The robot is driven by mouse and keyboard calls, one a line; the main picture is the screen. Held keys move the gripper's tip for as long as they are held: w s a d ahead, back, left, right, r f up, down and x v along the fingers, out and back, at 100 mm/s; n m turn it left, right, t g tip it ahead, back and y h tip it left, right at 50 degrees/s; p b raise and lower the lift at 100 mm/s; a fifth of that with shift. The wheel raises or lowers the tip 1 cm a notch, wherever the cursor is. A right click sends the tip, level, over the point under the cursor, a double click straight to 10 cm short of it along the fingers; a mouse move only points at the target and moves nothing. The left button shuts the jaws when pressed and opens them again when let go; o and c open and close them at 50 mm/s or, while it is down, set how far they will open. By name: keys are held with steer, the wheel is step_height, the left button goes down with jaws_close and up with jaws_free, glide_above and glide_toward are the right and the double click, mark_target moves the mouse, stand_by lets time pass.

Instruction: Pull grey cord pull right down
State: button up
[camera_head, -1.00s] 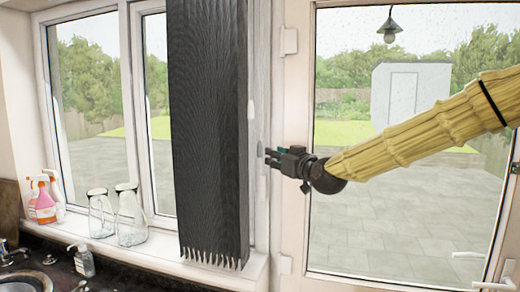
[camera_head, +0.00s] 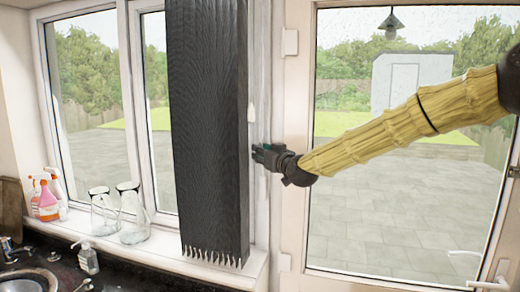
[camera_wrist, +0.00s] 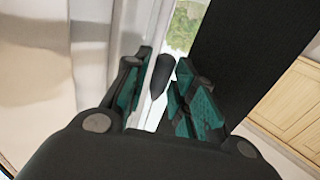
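The grey cord pull (camera_wrist: 161,74) is a dark, teardrop-shaped knob in the wrist view. It appears between the two teal-padded fingers of my gripper (camera_wrist: 165,88), with a visible space on its left and a narrower one on its right. I cannot tell whether it is fully between the pads or just beyond the tips. My gripper is open. In the head view my gripper (camera_head: 257,152) is at the right edge of the dark blind (camera_head: 210,130), in front of the window frame. The cord pull cannot be made out there.
The blind slats hang close on the gripper's left. A glazed door (camera_head: 385,215) with a white frame is on the right. Glass jars (camera_head: 132,215) and spray bottles (camera_head: 47,203) stand on the sill at left, above a dark counter. The space below the gripper looks clear.

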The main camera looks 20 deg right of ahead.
steer(key=shift+w+a, duration=0.15)
steer(key=shift+w, duration=0.55)
steer(key=shift+c, duration=0.2)
jaws_close()
steer(key=shift+f, duration=0.1)
steer(key=shift+f+b, duration=1.65)
steer(key=shift+f, duration=0.55)
steer(key=shift+o, duration=0.2)
jaws_free()
